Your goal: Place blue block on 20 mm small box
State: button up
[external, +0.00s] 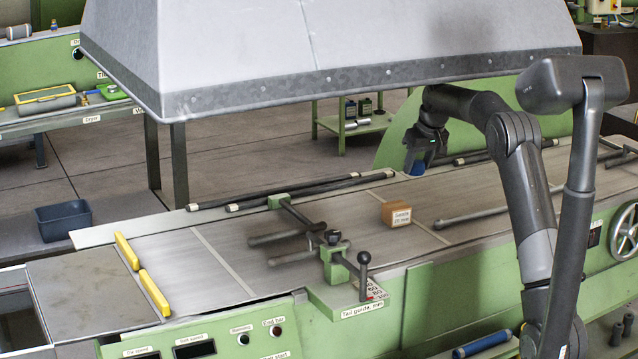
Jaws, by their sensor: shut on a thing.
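A small blue block (418,169) shows at the tips of my gripper (411,168). My gripper points down and is shut on the block, partly hiding it. A small orange-brown box (396,214) with a white label sits on the grey machine bed, below and slightly left of the gripper in the picture. The label's small print seems to say 20 mm. The block and the box look apart, but how high the block is above the bed cannot be told.
A grey hood (320,50) hangs over the bed. Dark rollers (285,241) and a green tail guide (335,262) with a lever stand left of the box. A long dark bar (470,213) lies to its right. Two yellow bars (153,291) lie far left.

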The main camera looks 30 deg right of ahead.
jog(key=s+d, duration=0.2)
jog(key=d, duration=0.4)
send_over(392, 203)
jog(key=s, duration=0.2)
jog(key=f, duration=0.6)
jog(key=shift+w+d+f, duration=0.1)
jog(key=shift+w, duration=0.15)
jog(key=shift+f, duration=2)
jog(key=shift+f, duration=0.1)
jog(key=o, duration=1)
jog(key=v, duration=1.2)
